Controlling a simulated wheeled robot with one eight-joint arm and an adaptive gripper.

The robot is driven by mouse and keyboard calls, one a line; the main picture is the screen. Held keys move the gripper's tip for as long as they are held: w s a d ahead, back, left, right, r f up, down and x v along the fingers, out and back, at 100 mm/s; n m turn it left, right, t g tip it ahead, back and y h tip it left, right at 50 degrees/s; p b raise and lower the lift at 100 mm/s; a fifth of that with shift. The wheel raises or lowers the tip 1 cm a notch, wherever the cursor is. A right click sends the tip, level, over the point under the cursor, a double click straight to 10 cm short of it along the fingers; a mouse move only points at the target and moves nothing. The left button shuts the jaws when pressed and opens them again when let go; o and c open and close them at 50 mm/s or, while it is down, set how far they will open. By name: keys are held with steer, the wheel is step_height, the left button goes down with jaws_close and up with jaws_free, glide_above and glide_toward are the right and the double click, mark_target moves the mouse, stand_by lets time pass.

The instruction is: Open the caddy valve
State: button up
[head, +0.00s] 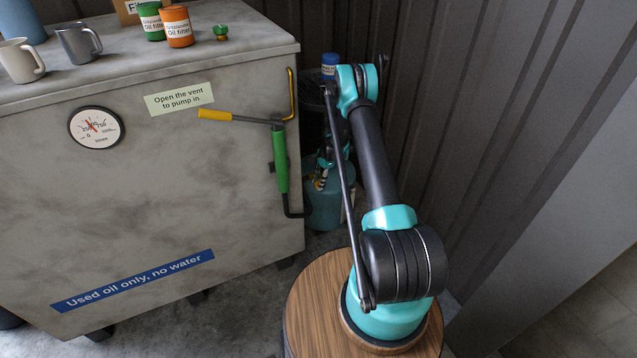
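A large grey tank (200,200) fills the left; its signs read "Open the vent to pump in" and "Used oil only, no water". At its right edge are a yellow-ended lever (215,116), a green handle (280,160) and a bent yellow pipe (292,95). A teal vessel (325,208) stands on the floor behind the tank's right edge, partly hidden. I cannot tell which part is the caddy valve. My arm bends over and down behind its own links. My gripper seems to be near the teal vessel, but its fingers are too small and covered to make out.
A round gauge (96,127) is on the tank's front. Mugs, a green filter can (151,22), an orange filter can (177,27) and a small green knob (221,32) stand on top. A blue-capped container (329,66) is behind my arm. A dark ribbed wall (480,100) closes the right.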

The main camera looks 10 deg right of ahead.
mark_target(319, 181)
steer(key=v, duration=0.4)
steer(key=shift+d+r, duration=0.1)
steer(key=shift+r, duration=0.15)
steer(key=w+d, duration=0.4)
steer(key=d, duration=0.7)
steer(key=shift+d+r, duration=0.2)
steer(key=shift+d, duration=0.05)
steer(key=shift+s, duration=0.2)
